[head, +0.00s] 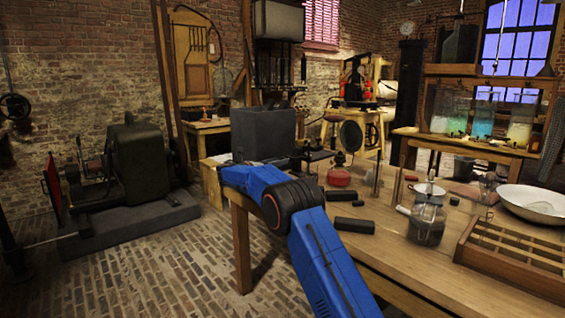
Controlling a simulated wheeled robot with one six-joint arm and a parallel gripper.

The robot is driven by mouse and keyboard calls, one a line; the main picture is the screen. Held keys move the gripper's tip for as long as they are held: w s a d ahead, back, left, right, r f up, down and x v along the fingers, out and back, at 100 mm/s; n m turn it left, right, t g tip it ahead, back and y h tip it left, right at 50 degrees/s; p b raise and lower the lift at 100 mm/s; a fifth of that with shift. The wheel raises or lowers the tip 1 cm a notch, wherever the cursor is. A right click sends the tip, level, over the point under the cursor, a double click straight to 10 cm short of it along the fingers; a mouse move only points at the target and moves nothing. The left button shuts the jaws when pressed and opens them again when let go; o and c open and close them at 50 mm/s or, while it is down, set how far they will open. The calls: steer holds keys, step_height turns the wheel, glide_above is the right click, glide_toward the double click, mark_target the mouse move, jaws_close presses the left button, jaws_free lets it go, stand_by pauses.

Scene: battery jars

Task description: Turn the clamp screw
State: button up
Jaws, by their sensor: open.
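I cannot make out a clamp screw for certain; it is too small or hidden. A glass jar (427,220) with dark contents stands upright on the wooden table (400,258), with metal fittings at its top. Small dark metal apparatus (306,158) stands at the table's far left, behind my blue arm. My arm rises from the bottom, bends at a dark joint over the table's left corner and points away to the left.
Black blocks (355,225) lie near the arm. A red-based stand (339,177) with a dark disc, a white bowl (535,203) and a compartmented wooden tray (512,246) are on the table. A dark grey box (262,133) stands behind the arm.

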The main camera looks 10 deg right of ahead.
steer(key=shift+x, duration=1.8)
steer(key=shift+c, duration=0.3)
steer(key=c, duration=1)
